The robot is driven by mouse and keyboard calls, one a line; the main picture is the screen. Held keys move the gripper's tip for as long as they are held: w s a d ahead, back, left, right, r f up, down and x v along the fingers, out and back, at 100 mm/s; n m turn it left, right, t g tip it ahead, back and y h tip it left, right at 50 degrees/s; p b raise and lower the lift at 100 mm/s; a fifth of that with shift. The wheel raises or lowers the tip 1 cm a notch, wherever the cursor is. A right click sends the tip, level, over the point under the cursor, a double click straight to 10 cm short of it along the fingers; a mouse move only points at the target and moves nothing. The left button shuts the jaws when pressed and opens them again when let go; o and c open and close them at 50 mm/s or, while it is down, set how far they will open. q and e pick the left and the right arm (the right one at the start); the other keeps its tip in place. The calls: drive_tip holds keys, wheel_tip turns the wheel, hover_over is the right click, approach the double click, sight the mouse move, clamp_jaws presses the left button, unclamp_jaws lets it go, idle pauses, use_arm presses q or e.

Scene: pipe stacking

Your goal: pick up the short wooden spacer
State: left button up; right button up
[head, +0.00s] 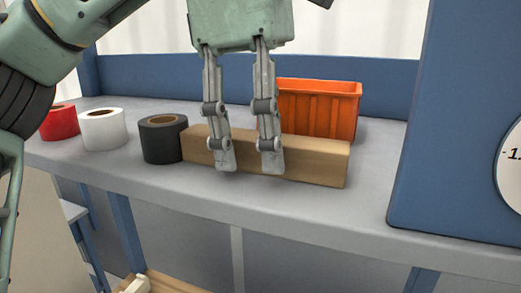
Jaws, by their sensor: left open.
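The short wooden spacer (315,161) is a light brown rectangular block. It lies lengthwise on the grey bench top near the front edge, in the middle of the head view. My left gripper (248,171) comes down from above with its two fingers apart. The fingers stand in front of the block in the picture and hide parts of its left half. I cannot tell whether they touch it. Nothing is seen held between them. My right gripper is not in view.
An orange bin (335,108) stands just behind the block. Black (163,141), white (103,130) and red (59,122) tape rolls stand to its left. A large blue panel (455,120) rises at the right. The bench (375,170) is bare between block and panel.

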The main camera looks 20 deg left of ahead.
use_arm(q)
drive_tip(key=shift+w+f, duration=0.15)
drive_tip(key=shift+f, duration=0.2)
drive_tip(key=shift+d, duration=0.1)
drive_tip(key=shift+c, duration=0.5)
drive_tip(key=c, duration=1.1)
drive_tip(key=shift+c, duration=0.7)
drive_tip(key=shift+r, duration=0.2)
